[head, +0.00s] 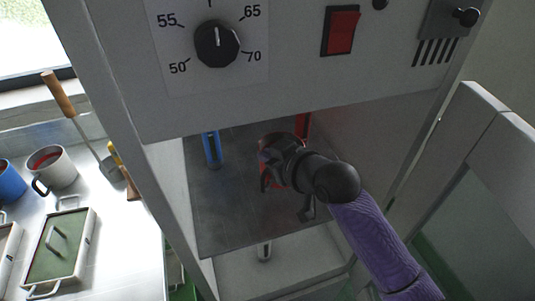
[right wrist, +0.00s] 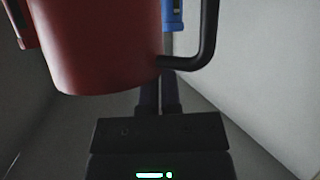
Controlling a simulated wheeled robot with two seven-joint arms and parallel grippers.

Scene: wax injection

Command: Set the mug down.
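The red mug (right wrist: 105,45) fills the upper left of the right wrist view, its dark handle on the right. In the head view the mug (head: 264,156) is inside the machine's open bay, largely hidden behind my right gripper (head: 274,160). In the wrist view the gripper's fingers (right wrist: 160,92) are close together and run up to the lower end of the handle; their tips are hidden. They look shut on the mug. Whether its base touches the dark plate (head: 225,225) cannot be told. My left gripper is not in view.
A blue fixture (head: 212,149) and a red one (head: 302,125) stand at the back of the bay. The machine's panel with a dial (head: 217,44) and red switch (head: 341,31) overhangs my arm. Bare plate shows left of the mug.

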